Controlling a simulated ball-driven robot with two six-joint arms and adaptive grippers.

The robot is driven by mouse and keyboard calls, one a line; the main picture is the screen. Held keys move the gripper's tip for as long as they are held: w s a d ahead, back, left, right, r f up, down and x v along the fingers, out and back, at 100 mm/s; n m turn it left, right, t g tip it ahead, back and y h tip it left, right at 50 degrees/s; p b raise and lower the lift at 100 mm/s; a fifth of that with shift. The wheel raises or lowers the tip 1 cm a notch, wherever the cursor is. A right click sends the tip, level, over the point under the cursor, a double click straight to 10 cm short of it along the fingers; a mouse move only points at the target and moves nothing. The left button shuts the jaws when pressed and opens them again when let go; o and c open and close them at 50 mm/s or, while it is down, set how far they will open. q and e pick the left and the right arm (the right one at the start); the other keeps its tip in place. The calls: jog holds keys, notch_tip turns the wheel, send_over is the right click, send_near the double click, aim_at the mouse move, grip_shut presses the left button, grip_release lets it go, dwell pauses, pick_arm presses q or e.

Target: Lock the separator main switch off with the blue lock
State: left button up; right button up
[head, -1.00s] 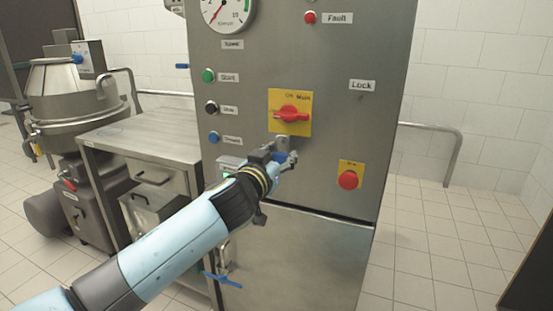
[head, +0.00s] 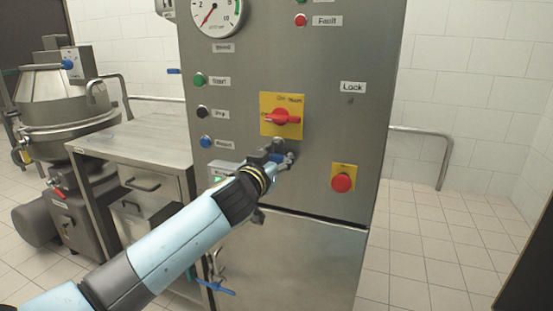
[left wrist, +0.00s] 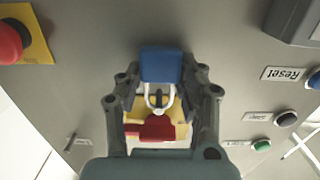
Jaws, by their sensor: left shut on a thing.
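The blue lock (left wrist: 160,65) is held between the fingers of my left gripper (left wrist: 160,78) in the left wrist view, its pale shackle pointing at the switch. My left gripper (head: 280,157) is shut on the lock, just below the main switch in the head view. The main switch has a red handle (head: 283,118) lying horizontal on a yellow plate (head: 268,102). In the left wrist view the red handle (left wrist: 156,128) shows beyond the shackle, partly hidden by my gripper. I cannot tell whether the shackle touches the switch. My right gripper is not in view.
The steel cabinet front carries a red stop button (head: 342,182), a green button (head: 199,80) and a blue button (head: 206,141). A "Lock" label (head: 353,87) with a small peg below is at right. A steel table (head: 140,140) stands left; open floor lies right.

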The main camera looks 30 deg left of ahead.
pick_arm(q)
jog(key=o, duration=1.3)
jog(key=f+v, duration=0.1)
jog(key=v, duration=1.1)
jog(key=s+f+g, duration=0.3)
jog(key=s+f, duration=0.2)
jog(key=f, duration=0.6)
jog(key=s+f+g+h, duration=0.1)
jog(key=s+f+g, duration=0.3)
jog(key=f, duration=0.8)
jog(key=s+f+g, duration=0.2)
jog(key=s+f, duration=0.3)
jog(key=f, duration=0.6)
jog(key=s+d+f+m+g, duration=0.1)
jog(key=s+f, duration=0.4)
jog(key=s, duration=0.6)
jog(key=s+d+f+m+g+h, duration=0.1)
jog(key=s+f+g, duration=0.3)
jog(key=s, duration=0.7)
jog(key=s+d+f+m+g+h, duration=0.1)
jog(key=s+f+g, duration=0.1)
jog(key=s+f, duration=0.6)
jog(key=s, duration=0.3)
jog(key=shift+f, duration=0.2)
